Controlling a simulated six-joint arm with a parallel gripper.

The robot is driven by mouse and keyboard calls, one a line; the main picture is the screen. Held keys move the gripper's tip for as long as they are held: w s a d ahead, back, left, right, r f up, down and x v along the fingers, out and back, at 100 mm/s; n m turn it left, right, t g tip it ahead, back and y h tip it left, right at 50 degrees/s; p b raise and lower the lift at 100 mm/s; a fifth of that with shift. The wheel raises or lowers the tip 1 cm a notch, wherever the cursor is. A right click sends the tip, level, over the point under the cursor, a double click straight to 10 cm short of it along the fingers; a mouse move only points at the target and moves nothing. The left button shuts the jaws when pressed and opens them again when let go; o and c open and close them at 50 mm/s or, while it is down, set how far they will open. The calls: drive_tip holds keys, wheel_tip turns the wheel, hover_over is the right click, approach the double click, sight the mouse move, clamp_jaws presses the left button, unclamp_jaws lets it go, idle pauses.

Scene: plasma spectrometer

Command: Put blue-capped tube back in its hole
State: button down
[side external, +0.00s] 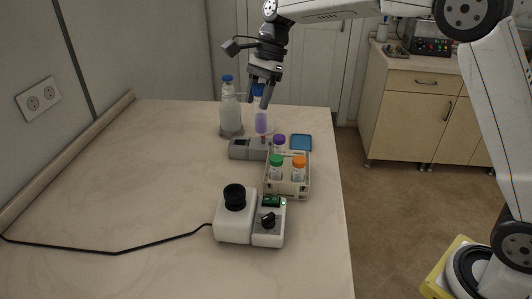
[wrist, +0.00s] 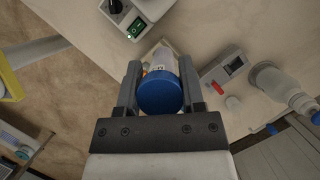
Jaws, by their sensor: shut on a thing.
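The blue-capped tube (side external: 261,122) is clear with purple liquid and hangs upright from my gripper (side external: 260,98). My gripper is shut on it near its cap. In the wrist view, the round blue cap (wrist: 160,93) sits between the two fingers of my gripper (wrist: 160,78). In the side view, the tube's lower end shows just above and behind the grey device. The rack (side external: 287,190) stands nearer the camera and to the right, holding green-capped (side external: 276,162), orange-capped (side external: 298,164) and purple-capped (side external: 279,141) tubes. In the wrist view the cap hides most of the rack; its holes are not clear.
A grey device (side external: 240,149) lies left of the rack. A blue-capped bottle (side external: 230,108) stands behind it. A blue square (side external: 301,142) lies near the right table edge. A white device with a black knob (side external: 235,220) stands in front. The table's left side is clear except for a cable.

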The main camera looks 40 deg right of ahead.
drive_tip(key=w+d+m+t, duration=0.2)
drive_tip(key=d+m, duration=0.4)
drive_tip(key=d, duration=1)
wheel_tip(320, 180, down, 20)
drive_tip(key=shift+a+f, duration=0.25)
drive_tip(key=shift+f, duration=0.1)
drive_tip(key=shift+c, duration=2.4)
unclamp_jaws()
drive_tip(key=v, duration=1.2)
drive_tip(key=shift+s+a, duration=0.15)
